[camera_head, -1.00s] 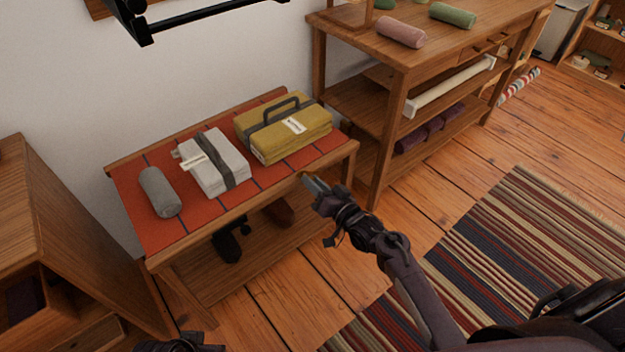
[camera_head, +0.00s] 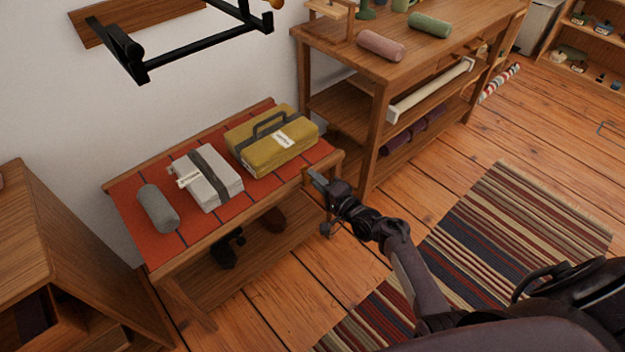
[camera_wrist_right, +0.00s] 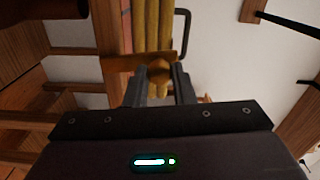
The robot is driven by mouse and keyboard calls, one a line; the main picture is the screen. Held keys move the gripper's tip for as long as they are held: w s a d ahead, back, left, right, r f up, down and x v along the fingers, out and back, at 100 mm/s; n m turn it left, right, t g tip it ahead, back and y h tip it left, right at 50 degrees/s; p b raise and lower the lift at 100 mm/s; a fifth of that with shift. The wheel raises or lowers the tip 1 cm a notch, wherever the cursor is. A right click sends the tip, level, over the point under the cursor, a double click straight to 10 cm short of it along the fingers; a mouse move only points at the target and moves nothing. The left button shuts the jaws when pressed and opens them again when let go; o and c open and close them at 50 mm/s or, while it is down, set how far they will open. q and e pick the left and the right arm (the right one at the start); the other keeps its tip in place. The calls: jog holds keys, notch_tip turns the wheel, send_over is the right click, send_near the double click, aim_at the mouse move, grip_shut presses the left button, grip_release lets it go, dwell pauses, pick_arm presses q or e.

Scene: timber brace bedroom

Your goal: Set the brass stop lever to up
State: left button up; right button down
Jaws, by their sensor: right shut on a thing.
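The brass stop lever (camera_wrist_right: 159,70) shows in the right wrist view as a small brass-coloured piece between my right fingertips. In the head view only a small brass-coloured bit (camera_head: 306,174) shows at the front edge of the bench, near its right end; the fingers hide the rest. My right gripper (camera_head: 313,179) is at that edge, shut on the lever, and its fingers also show in the right wrist view (camera_wrist_right: 160,86). I cannot tell the lever's exact angle. My left gripper is not in view.
The low bench (camera_head: 217,238) carries a grey roll (camera_head: 158,208), a white strapped bundle (camera_head: 213,183) and a mustard bundle (camera_head: 271,148). A black wall rack (camera_head: 190,52) hangs above. A wooden shelf table (camera_head: 372,132) stands close right. A striped rug (camera_head: 490,235) covers the floor.

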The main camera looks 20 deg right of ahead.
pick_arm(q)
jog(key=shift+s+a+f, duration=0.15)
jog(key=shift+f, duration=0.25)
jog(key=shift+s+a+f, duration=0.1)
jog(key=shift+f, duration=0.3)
pick_arm(e)
jog(key=shift+w+d+m, duration=0.2)
jog(key=shift+d+m, duration=0.3)
jog(key=shift+m, duration=0.3)
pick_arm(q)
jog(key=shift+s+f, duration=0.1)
pick_arm(e)
jog(key=c, duration=1.2)
grip_release()
jog(key=shift+c, duration=0.2)
jog(key=shift+s, duration=0.1)
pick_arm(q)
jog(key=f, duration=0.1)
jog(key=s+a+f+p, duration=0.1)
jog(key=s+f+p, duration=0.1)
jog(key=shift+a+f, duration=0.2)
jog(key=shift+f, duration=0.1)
pick_arm(e)
jog(key=v, duration=0.7)
jog(key=shift+s+d, duration=0.15)
jog(key=shift+s, duration=0.15)
